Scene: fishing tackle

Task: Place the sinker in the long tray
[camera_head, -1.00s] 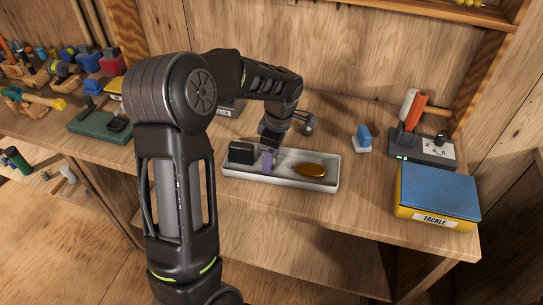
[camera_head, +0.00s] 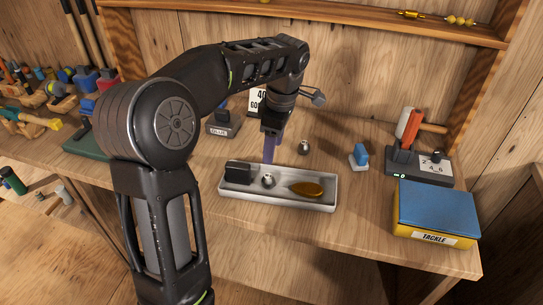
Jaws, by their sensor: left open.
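The long tray (camera_head: 290,201) is a pale grey, shallow tray on the wooden bench. A small silvery sinker (camera_head: 268,181) stands in it, between a black block (camera_head: 238,172) at the left and a gold-brown spoon lure (camera_head: 307,189) at the right. A second grey sinker-like piece (camera_head: 304,148) stands on the bench behind the tray. My left gripper (camera_head: 270,158) points down just above and behind the tray's back edge, above the sinker in the picture. It is open, with purple fingers seen edge-on, and nothing shows between them. My right gripper is out of view.
A blue-and-white piece (camera_head: 359,156) stands right of the tray. A dark stand with an orange-red and a white handle (camera_head: 410,130) and a blue-topped tackle box (camera_head: 437,209) are further right. A grey box labelled BLUE (camera_head: 223,123) is behind left.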

